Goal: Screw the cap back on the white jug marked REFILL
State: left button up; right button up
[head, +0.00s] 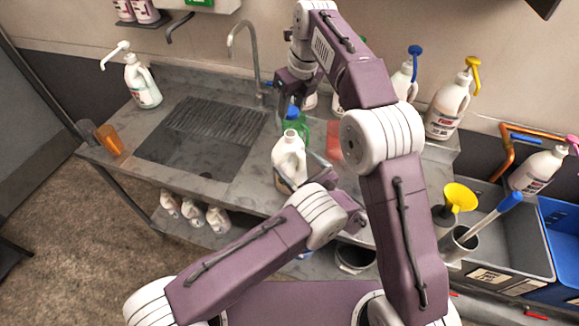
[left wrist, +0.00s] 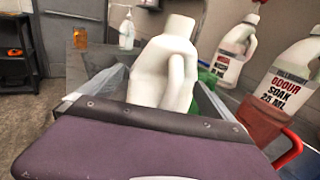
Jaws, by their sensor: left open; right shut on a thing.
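A white jug (head: 289,155) with a handle stands upright on the steel counter right of the sink. No cap shows on its mouth, and no REFILL marking is readable. It also shows in the left wrist view (left wrist: 163,72). My left gripper (head: 301,172) is open, with its fingers on either side of the jug's body; I cannot tell whether they touch it. My right gripper (head: 292,95) is above and behind the jug, shut on a small blue cap (head: 292,113). The cap appears over a green container (head: 302,128), partly hidden behind the jug.
The sink basin (head: 205,150) lies left of the jug, below a bent tap (head: 236,40). A white pump bottle (head: 142,82) and an orange cup (head: 110,139) are at the left. A yellow-pump jug (head: 449,108) stands at the right. A red container (left wrist: 268,125) is close by.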

pick_arm(q)
grip_shut()
pick_arm(e)
send_over(290, 133)
jog(key=f, duration=0.5)
jog(key=shift+s+d, duration=0.3)
jog(key=shift+s, duration=0.1)
jog(key=shift+f, duration=0.85)
jog(key=shift+f, duration=0.6)
jog(key=o, duration=1.3)
